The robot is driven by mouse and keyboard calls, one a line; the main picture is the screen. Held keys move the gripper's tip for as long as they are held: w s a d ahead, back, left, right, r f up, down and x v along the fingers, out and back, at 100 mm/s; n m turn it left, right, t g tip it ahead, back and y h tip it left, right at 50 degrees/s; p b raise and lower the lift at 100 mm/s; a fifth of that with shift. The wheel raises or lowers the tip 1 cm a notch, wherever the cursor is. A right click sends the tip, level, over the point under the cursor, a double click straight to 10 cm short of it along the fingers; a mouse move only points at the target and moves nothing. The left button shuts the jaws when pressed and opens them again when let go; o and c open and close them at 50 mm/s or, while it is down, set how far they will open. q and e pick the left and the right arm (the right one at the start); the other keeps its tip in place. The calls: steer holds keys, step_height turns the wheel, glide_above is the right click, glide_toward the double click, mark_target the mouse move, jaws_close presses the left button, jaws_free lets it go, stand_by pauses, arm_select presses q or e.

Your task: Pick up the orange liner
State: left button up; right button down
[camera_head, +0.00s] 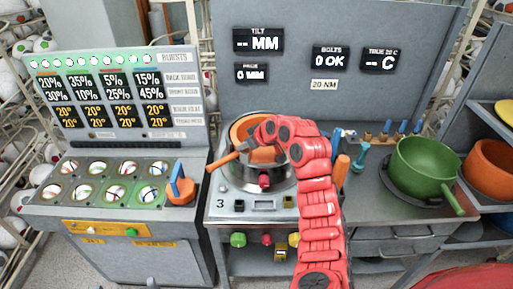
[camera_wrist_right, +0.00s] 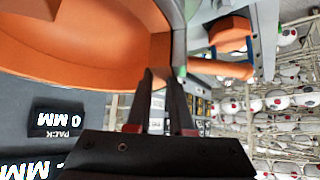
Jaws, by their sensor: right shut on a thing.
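The orange liner (camera_head: 242,130) is a bowl-shaped piece at the silver round pot of the press (camera_head: 240,178), in the middle of the head view. A short orange handle (camera_head: 222,162) sticks out to its lower left. My right gripper (camera_wrist_right: 160,76) is shut on the liner's wall; the liner also fills the upper left of the right wrist view (camera_wrist_right: 80,35). In the head view my right arm covers the liner's right side. I cannot tell whether the liner is clear of the pot. My left gripper is not in view.
A green bowl with a handle (camera_head: 422,165) stands on the right counter, with an orange bowl (camera_head: 490,168) on the shelf beyond. Small blue and orange tools (camera_head: 358,157) stand behind my arm. The left console (camera_head: 110,215) has round ports and an orange-based blue lever (camera_head: 180,190).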

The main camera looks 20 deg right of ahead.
steer(key=shift+d, duration=0.15)
steer(key=shift+w+r+b, duration=0.1)
steer(key=shift+r+b, duration=0.2)
steer(key=shift+r, duration=0.05)
step_height(320, 180, up, 17)
steer(key=b, duration=0.4)
steer(key=shift+r+b, duration=0.15)
steer(key=shift+b, duration=0.2)
